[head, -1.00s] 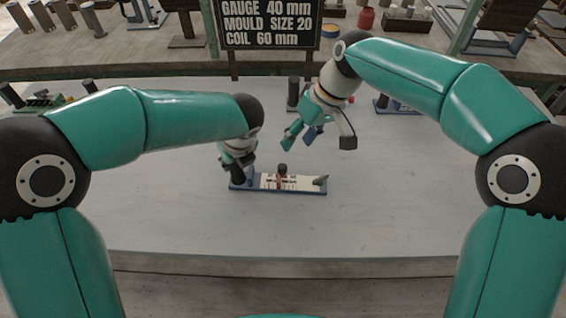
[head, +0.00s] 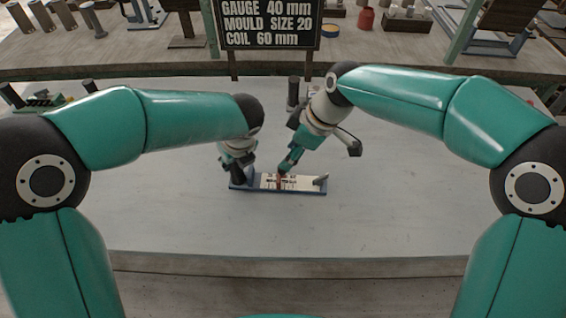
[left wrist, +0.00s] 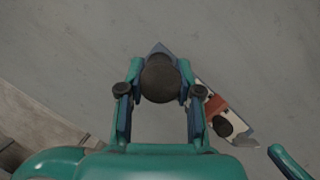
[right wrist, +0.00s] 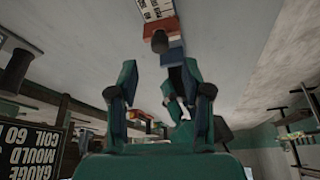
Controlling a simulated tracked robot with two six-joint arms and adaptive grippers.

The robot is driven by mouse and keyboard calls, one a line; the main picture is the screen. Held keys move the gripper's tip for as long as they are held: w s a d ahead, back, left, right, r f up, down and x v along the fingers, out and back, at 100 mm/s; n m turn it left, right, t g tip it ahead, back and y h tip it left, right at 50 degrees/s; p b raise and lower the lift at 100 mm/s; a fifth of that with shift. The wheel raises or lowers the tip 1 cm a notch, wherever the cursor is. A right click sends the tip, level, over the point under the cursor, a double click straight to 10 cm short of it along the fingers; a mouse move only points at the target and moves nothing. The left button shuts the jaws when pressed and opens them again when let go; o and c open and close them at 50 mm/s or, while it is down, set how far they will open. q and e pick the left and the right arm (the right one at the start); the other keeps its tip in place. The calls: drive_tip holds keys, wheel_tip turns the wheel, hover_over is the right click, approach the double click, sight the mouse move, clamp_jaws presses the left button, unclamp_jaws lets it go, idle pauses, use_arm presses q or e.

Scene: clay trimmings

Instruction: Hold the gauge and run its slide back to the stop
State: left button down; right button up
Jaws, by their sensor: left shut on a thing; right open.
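The gauge (head: 305,185) is a long blue-edged board with a white marked face, lying on the grey table. My left gripper (left wrist: 158,95) is shut on the dark round grip at the gauge's left end; that grip (left wrist: 160,78) shows between its fingers in the left wrist view. In the right wrist view the knob (right wrist: 160,42) appears ahead of the open fingers (right wrist: 160,92).
A dark post (head: 293,92) stands behind my right gripper. A sign (head: 268,24) reading gauge 40 mm, mould size 20, coil 60 mm stands at the back. The table in front of the gauge is clear.

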sight(282, 174)
drive_tip(key=x, duration=0.5)
drive_tip(key=shift+w+a+f, duration=0.1)
drive_tip(key=shift+a+f, duration=0.05)
drive_tip(key=shift+f, duration=0.2)
clamp_jaws()
drive_tip(key=shift+a, duration=0.1)
